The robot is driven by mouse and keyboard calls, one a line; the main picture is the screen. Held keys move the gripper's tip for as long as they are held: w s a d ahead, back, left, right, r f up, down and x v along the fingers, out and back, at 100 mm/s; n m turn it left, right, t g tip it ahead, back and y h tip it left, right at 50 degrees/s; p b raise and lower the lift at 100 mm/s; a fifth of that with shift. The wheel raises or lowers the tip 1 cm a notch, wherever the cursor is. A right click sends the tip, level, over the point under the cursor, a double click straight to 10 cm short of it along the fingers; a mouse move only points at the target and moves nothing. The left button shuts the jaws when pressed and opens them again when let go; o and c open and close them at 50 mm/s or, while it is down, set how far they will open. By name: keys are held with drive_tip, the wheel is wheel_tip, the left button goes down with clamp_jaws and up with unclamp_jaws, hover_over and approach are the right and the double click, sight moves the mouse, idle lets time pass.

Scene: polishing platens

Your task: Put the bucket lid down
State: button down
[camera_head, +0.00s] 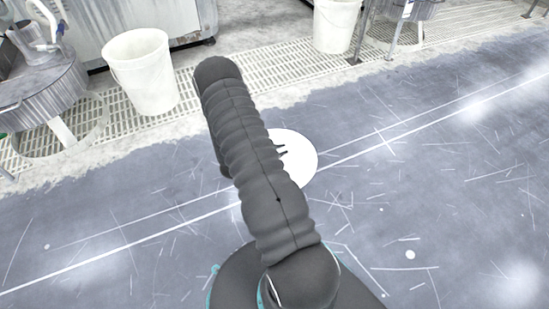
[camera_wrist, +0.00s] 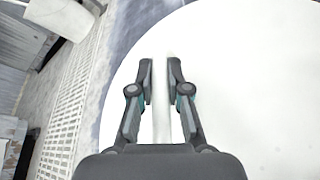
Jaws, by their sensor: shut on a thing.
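The bucket lid (camera_head: 302,165) is a flat white disc, partly hidden behind my dark arm in the head view. In the wrist view the lid (camera_wrist: 255,80) fills most of the right side. My gripper (camera_wrist: 160,75) is closed on the lid's narrow raised white handle (camera_wrist: 162,120), which runs between the two fingers. In the head view only the dark finger ends of my gripper (camera_head: 282,151) show against the lid. I cannot tell whether the lid touches the floor or hangs above it.
A white open bucket (camera_head: 145,75) stands on the pale grating (camera_head: 210,93) at the upper left. Another white bucket (camera_head: 335,27) stands at the top. A round metal machine (camera_head: 45,95) is at the far left. The scuffed grey floor (camera_head: 440,160) is clear to the right.

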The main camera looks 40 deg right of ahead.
sight(277, 140)
drive_tip(key=shift+d+f, duration=0.3)
drive_tip(key=shift+d, duration=0.1)
drive_tip(key=w+d+f, duration=0.2)
drive_tip(key=w, duration=0.1)
drive_tip(key=w+d+f+b, duration=0.1)
drive_tip(key=w+d+f, duration=0.1)
drive_tip(key=w, duration=0.1)
drive_tip(key=w+d+f+b, duration=0.1)
drive_tip(key=w+f, duration=0.1)
drive_tip(key=w, duration=0.1)
drive_tip(key=shift+w+d+f, duration=0.3)
drive_tip(key=shift+d+f, duration=0.05)
drive_tip(key=shift+d, duration=0.05)
drive_tip(key=shift+f+b, duration=0.4)
drive_tip(key=shift+f, duration=1.6)
drive_tip(key=c, duration=1.1)
unclamp_jaws()
drive_tip(key=shift+c, duration=0.2)
drive_tip(key=shift+r, duration=0.1)
